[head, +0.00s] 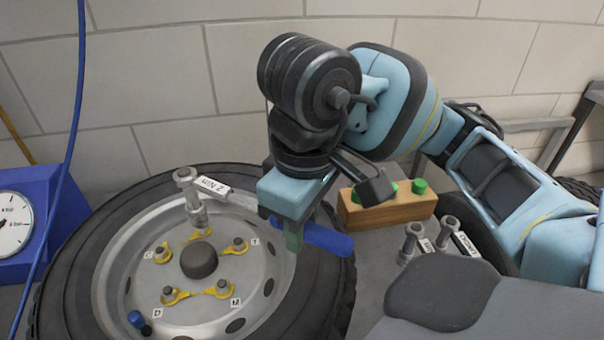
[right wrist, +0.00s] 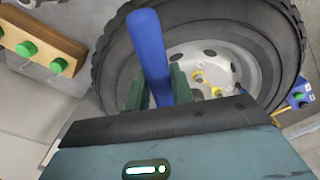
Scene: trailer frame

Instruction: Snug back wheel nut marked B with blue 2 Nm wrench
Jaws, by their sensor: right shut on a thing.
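The wheel (head: 198,270) lies flat with its nuts on yellow pointers around a dark hub cap. The blue wrench has a steel head (head: 185,176), a white "2 Nm" label (head: 213,186) and a blue handle (head: 326,239). Its socket (head: 198,214) points down over the back nut (head: 200,235); the nut's letter is hidden and full seating cannot be told. My right gripper (head: 293,240) is shut on the handle, hiding the middle of the wrench. The right wrist view shows the handle (right wrist: 148,45) between the fingers (right wrist: 158,92). My left gripper is not in view.
A wooden block (head: 385,210) with green pegs stands right of the tyre. Two other labelled wrenches (head: 412,242) (head: 447,232) stand near it. A blue gauge box (head: 50,215) and blue hose (head: 76,120) are at left. A brick wall is behind.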

